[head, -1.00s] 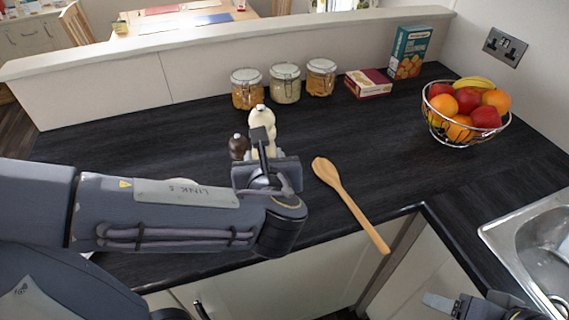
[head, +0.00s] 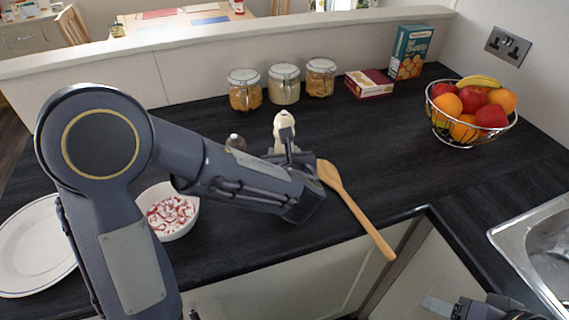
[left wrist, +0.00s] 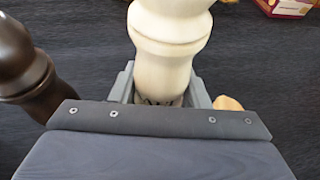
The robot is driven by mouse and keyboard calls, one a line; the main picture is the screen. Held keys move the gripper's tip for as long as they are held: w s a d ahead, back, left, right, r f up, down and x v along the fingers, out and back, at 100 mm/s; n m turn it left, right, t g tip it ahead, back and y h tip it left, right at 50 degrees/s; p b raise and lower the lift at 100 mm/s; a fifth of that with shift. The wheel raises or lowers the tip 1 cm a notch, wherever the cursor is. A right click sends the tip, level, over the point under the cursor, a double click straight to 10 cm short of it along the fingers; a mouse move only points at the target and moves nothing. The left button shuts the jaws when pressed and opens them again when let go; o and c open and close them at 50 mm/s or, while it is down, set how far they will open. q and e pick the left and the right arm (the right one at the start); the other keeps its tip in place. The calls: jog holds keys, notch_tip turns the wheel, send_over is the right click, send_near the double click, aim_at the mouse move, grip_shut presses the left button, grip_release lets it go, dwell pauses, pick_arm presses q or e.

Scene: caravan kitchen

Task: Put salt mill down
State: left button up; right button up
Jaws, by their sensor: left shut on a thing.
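The salt mill is cream white and turned in shape (head: 285,126). It stands upright in my left gripper (head: 284,151), whose fingers are shut on it. In the left wrist view the salt mill (left wrist: 170,35) rises between the two grey fingers (left wrist: 160,88). Its base is hidden, so I cannot tell whether it touches the worktop. A dark brown mill (head: 236,142) stands just left of it, mostly hidden by my arm; it also shows in the left wrist view (left wrist: 30,75). My right gripper (head: 440,305) is low at the bottom right, away from both mills.
A wooden spoon (head: 350,205) lies right of my left gripper. Behind stand several lidded jars (head: 284,85), a small box (head: 369,84) and a taller box (head: 411,52). A fruit bowl (head: 470,115) is at right. A patterned bowl (head: 168,213) and a plate (head: 35,250) are at left.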

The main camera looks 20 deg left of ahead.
pick_arm(q)
jog(key=shift+w+f, duration=0.2)
jog(key=shift+f, duration=1.55)
jog(key=shift+b, duration=0.35)
jog(key=shift+f, duration=0.2)
jog(key=o, duration=0.9)
jog(key=shift+o, duration=0.2)
jog(key=shift+r, duration=0.15)
jog(key=shift+s+d+r, duration=0.1)
jog(key=shift+s+r, duration=0.05)
jog(key=shift+r, duration=0.05)
jog(key=v, duration=1.1)
jog(key=shift+s+r, duration=0.1)
jog(key=shift+s, duration=0.2)
jog(key=shift+d, duration=0.1)
